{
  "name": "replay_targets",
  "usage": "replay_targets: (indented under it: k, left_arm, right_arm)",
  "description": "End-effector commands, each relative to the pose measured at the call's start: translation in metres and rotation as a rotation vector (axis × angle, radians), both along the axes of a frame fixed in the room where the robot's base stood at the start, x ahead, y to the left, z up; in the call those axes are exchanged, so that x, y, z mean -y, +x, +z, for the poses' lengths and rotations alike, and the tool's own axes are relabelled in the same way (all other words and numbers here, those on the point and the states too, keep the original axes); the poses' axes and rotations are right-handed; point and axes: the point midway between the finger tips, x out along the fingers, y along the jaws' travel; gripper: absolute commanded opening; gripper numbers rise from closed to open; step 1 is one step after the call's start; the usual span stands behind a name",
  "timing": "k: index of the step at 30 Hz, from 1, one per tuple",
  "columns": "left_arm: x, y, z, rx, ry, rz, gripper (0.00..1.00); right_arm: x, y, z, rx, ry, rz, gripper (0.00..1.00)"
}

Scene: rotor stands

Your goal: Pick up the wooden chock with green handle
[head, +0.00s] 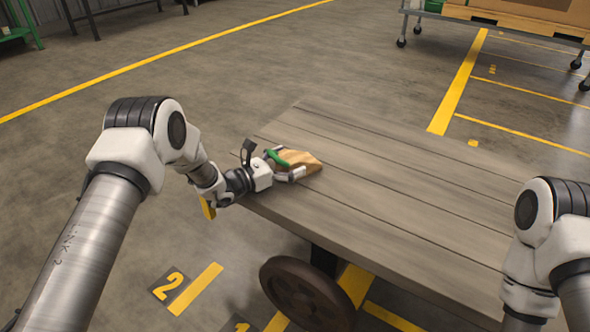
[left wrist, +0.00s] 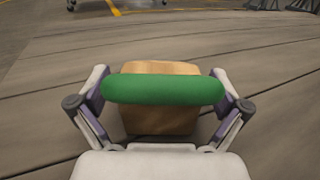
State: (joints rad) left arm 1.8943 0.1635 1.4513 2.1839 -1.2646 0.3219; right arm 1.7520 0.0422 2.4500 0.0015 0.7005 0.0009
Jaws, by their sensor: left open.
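The wooden chock (head: 305,161) sits on the plank top of the cart near its left end. Its green handle (head: 279,157) faces my left gripper. In the left wrist view the green handle (left wrist: 165,89) lies across the picture in front of the tan wooden block (left wrist: 160,122). My left gripper (head: 283,163) is open, with its fingers at the two ends of the handle. In the left wrist view the left gripper (left wrist: 161,100) has one finger on each side of the chock. My right arm shows at the right edge, but its gripper is out of view.
The wooden cart top (head: 390,190) is clear to the right of the chock. A dark wheel (head: 306,293) shows below its front edge. A wheeled trolley (head: 500,20) with a wooden pallet stands at the back right. Yellow lines mark the floor.

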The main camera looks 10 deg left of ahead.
Motion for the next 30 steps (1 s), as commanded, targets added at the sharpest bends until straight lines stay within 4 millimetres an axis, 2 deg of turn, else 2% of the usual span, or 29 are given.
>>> replay_targets:
  k: [1,8,9,14,15,17,18,25,30]
  left_arm:
    - [0.005,0.005,-0.003,0.001,0.0,-0.001,1.0]
    - [0.008,0.009,0.0,-0.001,-0.001,0.0,1.0]
    - [0.008,0.009,0.0,-0.001,-0.001,0.0,0.96]
    - [0.008,0.008,0.0,-0.001,0.0,0.0,0.4]
    - [0.008,0.008,0.0,-0.001,0.0,0.0,0.26]
    - [0.008,0.008,0.0,-0.001,0.0,0.0,0.24]
    - [0.008,0.009,0.001,0.001,-0.001,0.0,0.17]
    - [0.008,0.008,0.002,0.001,-0.001,0.0,0.17]
    - [0.008,0.008,0.015,0.001,-0.001,0.0,0.17]
  right_arm:
    - [0.0,0.0,-0.006,0.001,0.0,-0.001,0.4]
    - [0.0,0.001,-0.004,0.002,0.0,-0.001,0.4]
    - [0.0,0.001,-0.004,0.002,0.0,-0.001,0.4]
    - [0.0,0.001,-0.005,0.002,0.0,-0.001,0.4]
    - [0.0,0.001,-0.005,0.002,0.0,-0.001,0.4]
    - [0.0,0.001,-0.005,0.002,0.0,-0.001,0.4]
    - [0.0,0.001,-0.004,0.001,0.0,-0.001,0.4]
    - [0.0,0.0,-0.003,0.001,0.0,-0.001,0.4]
    - [0.0,0.0,0.006,0.0,0.0,0.0,0.4]
